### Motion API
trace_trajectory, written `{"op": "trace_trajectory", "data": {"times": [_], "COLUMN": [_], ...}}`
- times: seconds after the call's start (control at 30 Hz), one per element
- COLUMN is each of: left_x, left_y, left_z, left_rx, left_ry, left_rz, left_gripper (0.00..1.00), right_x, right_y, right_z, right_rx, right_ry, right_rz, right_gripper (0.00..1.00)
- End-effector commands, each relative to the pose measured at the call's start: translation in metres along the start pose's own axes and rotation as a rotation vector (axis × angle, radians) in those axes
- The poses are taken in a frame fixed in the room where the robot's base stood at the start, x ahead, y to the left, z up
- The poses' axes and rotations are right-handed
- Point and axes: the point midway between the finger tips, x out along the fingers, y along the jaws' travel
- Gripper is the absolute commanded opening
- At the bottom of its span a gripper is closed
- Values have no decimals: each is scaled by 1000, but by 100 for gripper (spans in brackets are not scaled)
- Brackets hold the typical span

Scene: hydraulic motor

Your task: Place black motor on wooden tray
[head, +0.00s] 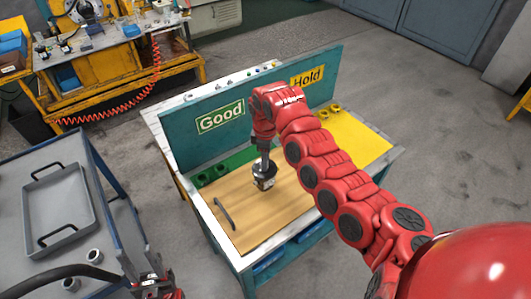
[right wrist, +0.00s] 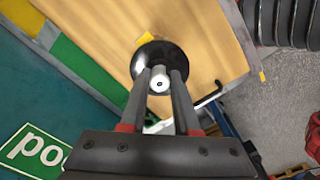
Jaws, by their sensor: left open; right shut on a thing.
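The black motor (head: 263,179) hangs upright under my right gripper (head: 263,160), over the wooden tray (head: 243,228). I cannot tell whether its base touches the tray. In the right wrist view the motor's round black body (right wrist: 147,58) shows, and the right fingers (right wrist: 161,80) are shut on its light shaft. The wooden tray (right wrist: 205,35) lies below, with a dark handle at its near left end in the head view. My left gripper (head: 160,285) is open and empty at the bottom edge of the head view, partly cut off.
The tray lies on a table with a teal back board (head: 190,142) bearing "Good" and "Hold" signs. Green (head: 228,164) and yellow (head: 355,140) areas hold small ring parts. A grey cart (head: 50,165) with a grey tray and two metal rings stands left.

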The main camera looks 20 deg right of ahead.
Motion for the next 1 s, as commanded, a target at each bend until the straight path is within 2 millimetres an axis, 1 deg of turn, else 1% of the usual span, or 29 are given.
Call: {"op": "trace_trajectory", "data": {"times": [0.07,0.2,0.33,0.7,0.73,0.87,0.9,1.0], "left_x": [5,14,19,16,16,16,16,16], "left_y": [0,-1,-1,-1,-1,-1,-1,-1], "left_z": [-1,-2,-3,-3,-3,-3,-3,-3], "left_rx": [0,0,0,0,0,0,0,0], "left_ry": [0,0,0,0,0,0,0,0], "left_rz": [0,0,0,0,0,0,0,0], "left_gripper": [45,45,45,45,45,45,45,45], "right_x": [3,20,35,41,42,41,42,42], "right_y": [0,-1,0,0,0,0,0,0], "right_z": [0,0,0,0,0,0,0,0], "right_rx": [-1,-2,-2,-1,-1,-1,-1,-1], "right_ry": [1,-2,-1,1,1,1,0,0], "right_rz": [2,-2,0,3,3,2,2,1], "right_gripper": [0,0,0,0,34,57,60,60]}}
